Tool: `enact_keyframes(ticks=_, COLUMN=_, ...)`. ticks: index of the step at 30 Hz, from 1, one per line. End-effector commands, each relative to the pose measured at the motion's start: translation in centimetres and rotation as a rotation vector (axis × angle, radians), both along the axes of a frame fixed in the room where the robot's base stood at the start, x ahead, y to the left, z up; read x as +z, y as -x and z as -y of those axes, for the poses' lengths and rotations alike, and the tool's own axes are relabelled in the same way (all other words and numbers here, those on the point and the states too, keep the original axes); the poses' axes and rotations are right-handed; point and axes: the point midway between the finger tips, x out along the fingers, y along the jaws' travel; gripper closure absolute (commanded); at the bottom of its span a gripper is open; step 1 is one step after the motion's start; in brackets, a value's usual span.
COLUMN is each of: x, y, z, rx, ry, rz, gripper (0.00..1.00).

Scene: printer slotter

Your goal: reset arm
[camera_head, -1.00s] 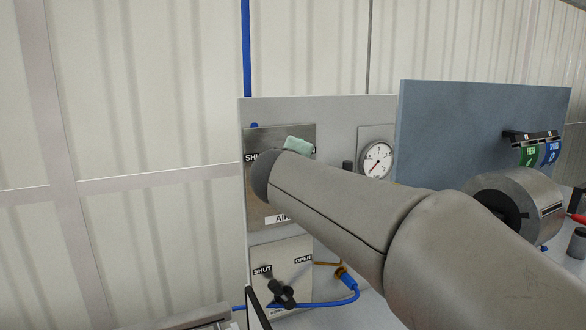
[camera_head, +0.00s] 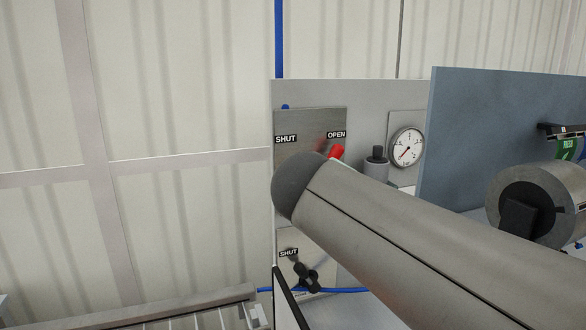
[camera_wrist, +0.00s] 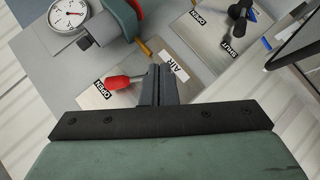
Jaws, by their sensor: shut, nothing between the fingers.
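My gripper (camera_wrist: 157,85) shows in the wrist view with its two dark fingers together and nothing between them. It points toward the metal AIR panel, beside the red valve handle (camera_wrist: 120,82); a small gap seems to lie between them, though depth is hard to judge. In the head view my arm hides the gripper. There the red handle (camera_head: 337,151) stands out just above my arm, near the OPEN label (camera_head: 336,134) of the upper panel (camera_head: 300,120). The rest of that valve is hidden.
A lower valve with a black handle (camera_head: 306,277) sits under my arm; it also shows in the wrist view (camera_wrist: 240,11). A pressure gauge (camera_head: 407,147), a blue-grey board (camera_head: 470,120) and a metal cylinder (camera_head: 535,200) stand to the right.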

Motion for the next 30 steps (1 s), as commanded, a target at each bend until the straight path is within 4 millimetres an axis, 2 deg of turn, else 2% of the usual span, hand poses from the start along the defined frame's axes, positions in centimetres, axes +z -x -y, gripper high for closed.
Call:
enact_keyframes(ticks=1, x=-3.5, y=1.0, z=1.7, rx=-0.056, ry=-0.047, rz=-0.084, gripper=1.00)
enact_keyframes(ticks=3, x=-8.2, y=2.9, z=3.5, rx=-0.134, ry=-0.129, rz=-0.200, gripper=1.00)
enact_keyframes(ticks=5, x=-12.2, y=5.0, z=4.9, rx=-0.209, ry=-0.205, rz=-0.301, gripper=1.00)
enact_keyframes(ticks=6, x=-14.8, y=6.6, z=5.7, rx=-0.262, ry=-0.258, rz=-0.365, gripper=1.00)
enact_keyframes(ticks=9, x=-20.4, y=10.9, z=6.9, rx=-0.396, ry=-0.396, rz=-0.519, gripper=1.00)
enact_keyframes(ticks=13, x=-25.7, y=16.3, z=7.2, rx=-0.552, ry=-0.562, rz=-0.675, gripper=1.00)
enact_keyframes(ticks=15, x=-27.5, y=18.5, z=7.0, rx=-0.617, ry=-0.633, rz=-0.734, gripper=1.00)
enact_keyframes(ticks=19, x=-29.1, y=20.8, z=6.5, rx=-0.687, ry=-0.711, rz=-0.795, gripper=1.00)
enact_keyframes(ticks=30, x=-29.4, y=21.2, z=6.3, rx=-0.699, ry=-0.728, rz=-0.805, gripper=1.00)
